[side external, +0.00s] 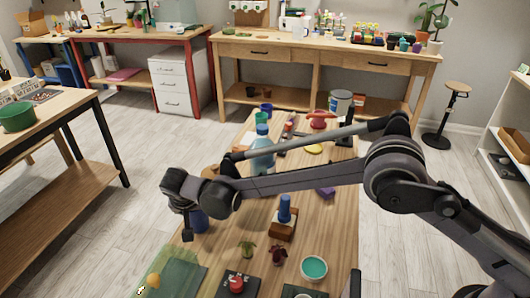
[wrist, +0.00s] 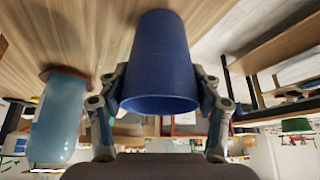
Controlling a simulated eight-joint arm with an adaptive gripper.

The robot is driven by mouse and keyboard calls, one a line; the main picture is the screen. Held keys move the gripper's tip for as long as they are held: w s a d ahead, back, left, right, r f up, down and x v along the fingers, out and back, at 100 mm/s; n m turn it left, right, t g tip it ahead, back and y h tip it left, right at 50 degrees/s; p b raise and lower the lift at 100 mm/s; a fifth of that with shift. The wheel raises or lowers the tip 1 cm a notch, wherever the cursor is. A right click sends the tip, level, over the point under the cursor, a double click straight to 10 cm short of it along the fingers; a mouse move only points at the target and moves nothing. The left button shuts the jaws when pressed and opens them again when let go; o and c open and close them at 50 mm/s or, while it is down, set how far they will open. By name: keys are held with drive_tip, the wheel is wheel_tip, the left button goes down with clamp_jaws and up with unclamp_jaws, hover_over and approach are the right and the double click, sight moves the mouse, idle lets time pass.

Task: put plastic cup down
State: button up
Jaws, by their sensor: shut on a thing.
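The plastic cup (wrist: 158,60) is dark blue. In the wrist view it fills the middle, with my gripper's (wrist: 160,88) fingers on either side of it, shut on it. That view is upside down, with the wooden tabletop at the top and the cup's rim toward the bottom, so the cup looks upright. In the side view the cup (side external: 200,221) shows partly behind my gripper (side external: 188,228), at the left edge of the long wooden table (side external: 222,240). I cannot tell whether its base touches the tabletop.
A light blue bottle (side external: 262,160) stands farther back and shows in the wrist view (wrist: 60,120).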

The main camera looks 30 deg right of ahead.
drive_tip(key=o, duration=1.1)
drive_tip(key=shift+f, duration=0.1)
drive_tip(key=shift+r, duration=0.25)
drive_tip(key=v, duration=1.1)
drive_tip(key=s+d+r+n, duration=0.1)
drive_tip(key=s+d+r, duration=0.15)
drive_tip(key=d, duration=0.45)
drive_tip(key=s+d+r+y, duration=0.1)
drive_tip(key=d+r, duration=0.3)
drive_tip(key=d, duration=0.3)
drive_tip(key=s+d+r+n, duration=0.15)
drive_tip(key=d+r, duration=0.25)
drive_tip(key=d, duration=0.4)
drive_tip(key=shift+n+t+y, duration=0.6)
drive_tip(key=shift+n+t, duration=0.2)
drive_tip(key=shift+n, duration=0.15)
drive_tip(key=s+d+f, duration=0.1)
drive_tip(key=s+d, duration=0.4)
drive_tip(key=s, duration=0.1)
drive_tip(key=s+d+f, duration=0.2)
drive_tip(key=s+d, duration=0.3)
drive_tip(key=s, duration=0.1)
drive_tip(key=s+d+f, duration=0.2)
drive_tip(key=s+d, duration=0.3)
drive_tip(key=s, duration=0.1)
drive_tip(key=shift+s+d, duration=0.35)
